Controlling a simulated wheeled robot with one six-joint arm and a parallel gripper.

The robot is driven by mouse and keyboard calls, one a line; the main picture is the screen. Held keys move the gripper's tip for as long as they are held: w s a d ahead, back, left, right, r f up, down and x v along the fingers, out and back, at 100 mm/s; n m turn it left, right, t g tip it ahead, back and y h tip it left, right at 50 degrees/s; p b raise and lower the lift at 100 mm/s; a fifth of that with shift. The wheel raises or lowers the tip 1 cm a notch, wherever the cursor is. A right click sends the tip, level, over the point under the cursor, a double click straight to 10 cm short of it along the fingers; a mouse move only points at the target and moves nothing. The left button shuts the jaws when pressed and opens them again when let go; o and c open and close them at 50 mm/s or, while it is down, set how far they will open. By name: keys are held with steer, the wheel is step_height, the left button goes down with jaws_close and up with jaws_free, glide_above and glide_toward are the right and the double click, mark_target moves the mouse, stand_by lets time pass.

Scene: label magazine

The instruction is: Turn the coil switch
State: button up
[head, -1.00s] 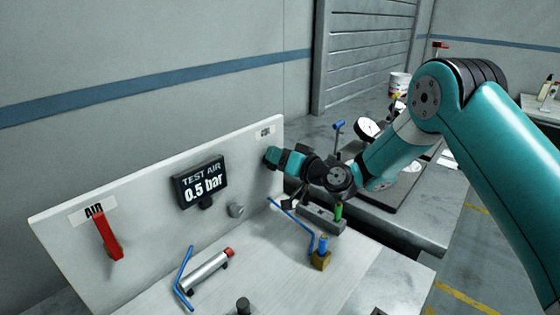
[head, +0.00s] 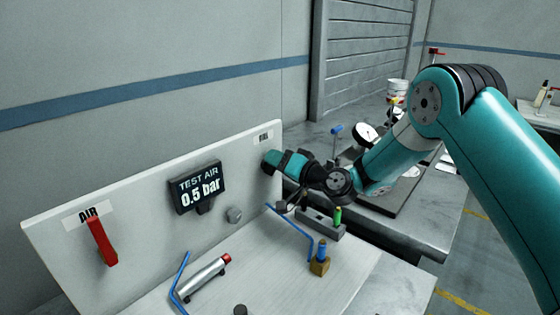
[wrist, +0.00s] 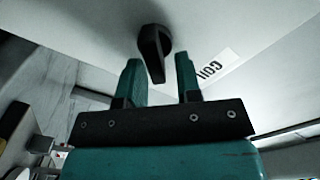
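The coil switch (wrist: 154,52) is a dark lever-like knob on the pale panel (wrist: 80,22). In the wrist view it shows between and just beyond my fingertips, with its lower tip reaching into the gap. A white COIL label (wrist: 216,66) is beside it; the label also shows in the head view (head: 264,138). My gripper (wrist: 159,66) is open, with one teal finger on each side of the switch and gaps visible. In the head view my gripper (head: 268,161) is up against the panel's right end and hides the switch.
A silver cylinder (head: 203,279) and blue hose (head: 292,233) lie on the bench. A gauge (head: 365,135) stands behind my arm.

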steer(key=shift+o, duration=0.4)
steer(key=shift+w+a+r, duration=0.1)
steer(key=shift+a+r, duration=0.1)
steer(key=shift+a, duration=0.05)
steer(key=shift+s+d+f+b, duration=0.2)
steer(key=shift+b, duration=0.1)
steer(key=b+v, duration=0.8)
steer(key=v, duration=0.9)
steer(key=shift+d, duration=0.2)
steer(key=shift+r, duration=0.1)
